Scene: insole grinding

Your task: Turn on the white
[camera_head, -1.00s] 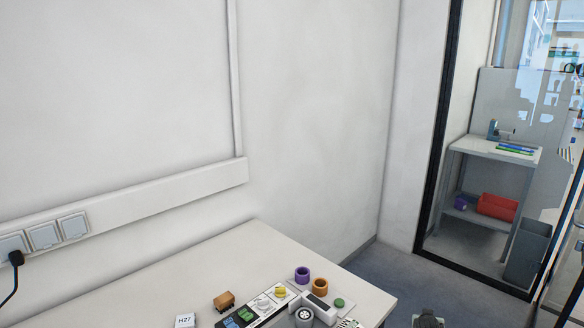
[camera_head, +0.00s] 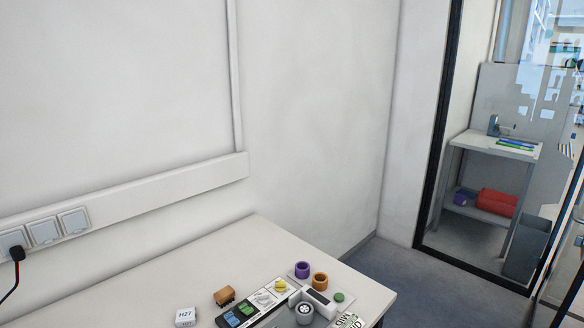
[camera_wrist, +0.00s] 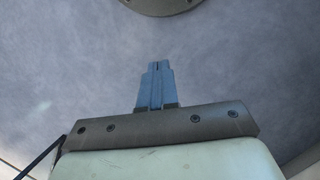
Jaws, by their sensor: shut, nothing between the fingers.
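A dark-topped panel (camera_head: 253,317) lies near the front right of the white table (camera_head: 190,262). On it are a white piece (camera_head: 264,298), a yellow piece (camera_head: 281,286), and green and blue pieces (camera_head: 238,314). A round grey-and-white part (camera_head: 305,313) sits at its right. Which white thing is meant, and whether anything is on, I cannot tell. My gripper (camera_wrist: 158,66) shows only in the wrist view. Its blue fingers are together and empty, with a plain grey-blue surface behind them. No task object shows near them.
A purple ring (camera_head: 302,270), an orange ring (camera_head: 320,281), a brown block (camera_head: 224,296) and a white block marked H27 (camera_head: 186,317) stand around the panel. Wall sockets (camera_head: 43,232) with a black plug are at left. The table's rear is clear. A glass partition (camera_head: 520,110) stands at right.

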